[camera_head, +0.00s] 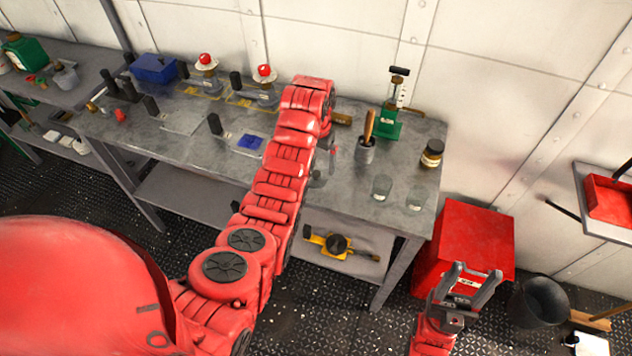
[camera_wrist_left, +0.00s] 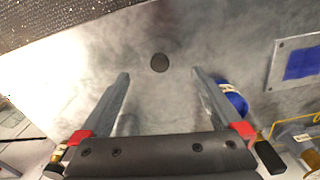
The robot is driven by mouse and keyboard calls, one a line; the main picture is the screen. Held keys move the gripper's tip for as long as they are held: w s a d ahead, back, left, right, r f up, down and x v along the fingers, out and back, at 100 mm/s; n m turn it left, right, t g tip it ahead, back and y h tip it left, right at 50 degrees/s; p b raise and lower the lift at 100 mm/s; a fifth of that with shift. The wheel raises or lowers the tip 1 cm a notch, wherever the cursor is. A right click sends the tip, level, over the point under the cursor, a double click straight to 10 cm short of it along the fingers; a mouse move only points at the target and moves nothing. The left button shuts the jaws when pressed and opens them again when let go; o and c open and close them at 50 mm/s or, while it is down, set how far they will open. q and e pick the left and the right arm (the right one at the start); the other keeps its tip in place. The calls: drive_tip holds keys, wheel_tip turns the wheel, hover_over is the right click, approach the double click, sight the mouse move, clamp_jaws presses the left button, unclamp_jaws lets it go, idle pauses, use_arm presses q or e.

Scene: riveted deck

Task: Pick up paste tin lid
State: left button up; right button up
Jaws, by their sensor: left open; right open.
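A small dark round disc, which looks like the paste tin lid (camera_wrist_left: 160,62), lies flat on the grey worktop in the left wrist view. My left gripper (camera_wrist_left: 162,75) is open and empty above the worktop, with the disc between and slightly beyond its fingertips. A blue round tin with a pale label (camera_wrist_left: 234,100) is partly hidden behind the right-hand finger. In the head view my red left arm reaches over the bench and hides the disc; its gripper (camera_head: 320,168) shows only in part. My right gripper (camera_head: 470,283) is open and empty, low beside the red box.

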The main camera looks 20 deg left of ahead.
sight(316, 172)
use_arm(q)
drive_tip(key=shift+s+f, duration=0.15)
drive_tip(key=shift+f, duration=0.3)
drive_tip(key=f+p, duration=0.2)
drive_tip(key=f, duration=0.1)
drive_tip(key=shift+s+f, duration=0.1)
drive_tip(key=shift+s, duration=0.1)
drive_tip(key=shift+f, duration=0.45)
drive_tip(key=c, duration=1.2)
drive_tip(key=shift+c, duration=0.2)
drive_tip(key=shift+w+r, duration=0.1)
drive_tip(key=shift+r, duration=0.1)
